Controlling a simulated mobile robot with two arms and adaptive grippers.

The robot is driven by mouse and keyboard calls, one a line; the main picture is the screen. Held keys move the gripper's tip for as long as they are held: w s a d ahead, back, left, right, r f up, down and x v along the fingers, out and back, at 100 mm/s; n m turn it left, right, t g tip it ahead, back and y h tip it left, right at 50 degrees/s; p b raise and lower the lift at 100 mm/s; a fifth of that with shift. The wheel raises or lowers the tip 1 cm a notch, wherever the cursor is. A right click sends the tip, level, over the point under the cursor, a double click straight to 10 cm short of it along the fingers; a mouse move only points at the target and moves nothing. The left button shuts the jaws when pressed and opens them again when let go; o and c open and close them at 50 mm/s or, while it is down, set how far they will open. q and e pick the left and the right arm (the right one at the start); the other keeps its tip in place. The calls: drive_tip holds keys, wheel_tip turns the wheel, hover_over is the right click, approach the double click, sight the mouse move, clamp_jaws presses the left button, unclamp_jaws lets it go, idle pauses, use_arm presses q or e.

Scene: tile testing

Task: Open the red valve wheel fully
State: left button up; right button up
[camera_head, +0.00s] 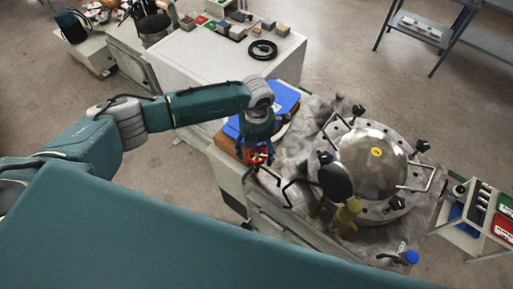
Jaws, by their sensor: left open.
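The red valve wheel (257,157) is small and shows below my left gripper, at the left edge of the workbench with the metal vessel. My left gripper (259,150) points down at the wheel, with its fingers open around or just above it. The fingers partly hide the wheel, and I cannot tell whether they touch it. My right gripper is not in view.
A domed metal vessel (372,163) with clamps and handles fills the bench to the right. A blue lid (282,100) lies behind my gripper. A white cabinet (185,62) stands behind, and a tool cart (466,240) stands at right.

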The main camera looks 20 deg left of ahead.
use_arm(q)
drive_tip(key=shift+f, duration=0.25)
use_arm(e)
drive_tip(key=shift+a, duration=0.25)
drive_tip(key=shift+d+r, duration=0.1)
use_arm(q)
drive_tip(key=c, duration=1.1)
drive_tip(key=shift+f+b, duration=0.1)
drive_tip(key=shift+b, duration=0.2)
drive_tip(key=shift+w+f+m+b, duration=0.1)
drive_tip(key=shift+m+b, duration=0.5)
drive_tip(key=shift+b, duration=0.05)
drive_tip(key=shift+r, duration=0.2)
drive_tip(key=o, duration=1.1)
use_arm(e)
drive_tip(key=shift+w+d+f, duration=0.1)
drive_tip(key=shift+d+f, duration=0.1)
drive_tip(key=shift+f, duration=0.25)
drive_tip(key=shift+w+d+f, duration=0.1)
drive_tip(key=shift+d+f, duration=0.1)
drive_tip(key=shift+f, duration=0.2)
